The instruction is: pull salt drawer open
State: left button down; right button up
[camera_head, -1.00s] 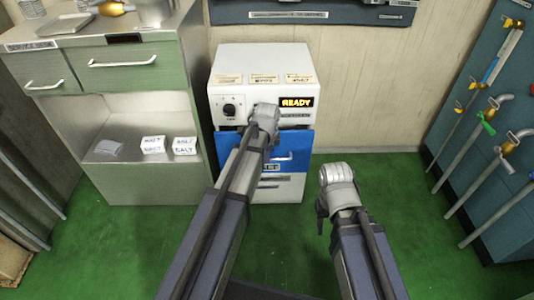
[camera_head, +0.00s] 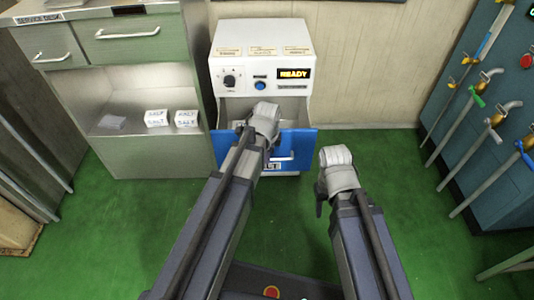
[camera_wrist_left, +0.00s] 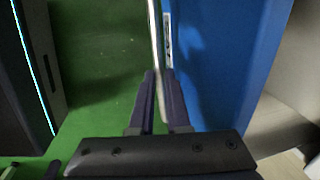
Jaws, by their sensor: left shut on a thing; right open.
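The blue salt drawer (camera_head: 300,146) stands pulled out from the white cabinet (camera_head: 262,70), and its open inside shows behind the front. My left arm covers much of the drawer, and its label is only partly visible. My left gripper (camera_wrist_left: 158,78) is shut on the drawer's metal handle (camera_wrist_left: 155,35), beside the blue front (camera_wrist_left: 225,60). In the head view the left fingers are hidden behind the wrist. My right gripper (camera_head: 320,198) is apart from the drawer, to its right, and holds nothing that I can see.
A green cabinet (camera_head: 125,50) with a shelf of white salt boxes (camera_head: 157,118) stands at the left. Green floor (camera_head: 390,175) is clear between the white cabinet and the rack.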

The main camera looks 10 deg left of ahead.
pick_arm(q)
jog(key=c, duration=0.9)
grip_release()
jog(key=r+p, duration=0.2)
jog(key=s+r+p, duration=0.1)
jog(key=r+p, duration=0.4)
jog(key=shift+s+d+r+p, duration=0.15)
jog(key=shift+d+r+p, duration=0.05)
jog(key=shift+r+p, duration=0.15)
jog(key=shift+s, duration=0.1)
